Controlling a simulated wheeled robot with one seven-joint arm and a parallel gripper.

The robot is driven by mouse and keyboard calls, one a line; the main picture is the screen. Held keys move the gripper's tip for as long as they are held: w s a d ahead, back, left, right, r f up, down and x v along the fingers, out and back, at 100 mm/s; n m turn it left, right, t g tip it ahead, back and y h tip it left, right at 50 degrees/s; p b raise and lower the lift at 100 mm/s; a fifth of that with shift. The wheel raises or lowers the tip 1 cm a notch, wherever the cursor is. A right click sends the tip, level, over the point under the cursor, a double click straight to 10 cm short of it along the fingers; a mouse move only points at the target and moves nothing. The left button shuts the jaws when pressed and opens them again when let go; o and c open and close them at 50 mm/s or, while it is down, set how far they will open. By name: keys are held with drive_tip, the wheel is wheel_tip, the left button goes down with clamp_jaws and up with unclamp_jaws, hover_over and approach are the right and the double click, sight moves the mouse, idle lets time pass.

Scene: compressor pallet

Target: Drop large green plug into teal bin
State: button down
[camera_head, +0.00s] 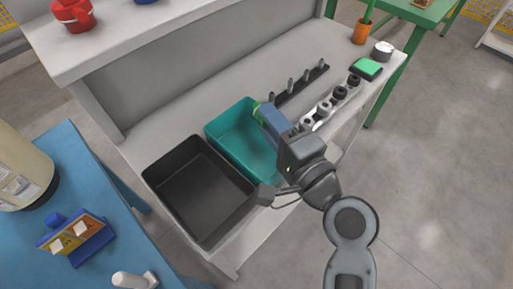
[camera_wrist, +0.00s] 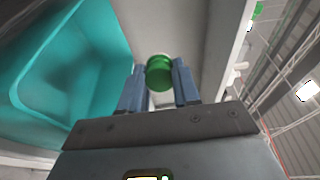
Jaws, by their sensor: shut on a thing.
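The large green plug (camera_wrist: 159,73) is held between the two blue fingers of my gripper (camera_wrist: 160,85) in the wrist view. In the head view, a small bit of the green plug (camera_head: 257,109) shows at the tips of my gripper (camera_head: 262,113), mostly hidden by the fingers. The teal bin (camera_head: 221,143) stands open on the grey bench, and my gripper is over its upper right edge. In the wrist view the teal bin (camera_wrist: 70,75) fills the left side, beside the plug. No thing shows inside the visible part of the bin.
A black bin (camera_head: 196,190) stands left of the teal bin. Right of it are a rack of upright pegs (camera_head: 300,84) and a row of black and grey fittings (camera_head: 325,107). A raised shelf (camera_head: 130,45) runs behind. A blue table (camera_head: 110,215) is at the left.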

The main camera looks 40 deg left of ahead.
drive_tip(key=c, duration=0.7)
unclamp_jaws()
drive_tip(key=shift+c, duration=0.2)
drive_tip(key=b+v, duration=0.1)
drive_tip(key=v, duration=0.7)
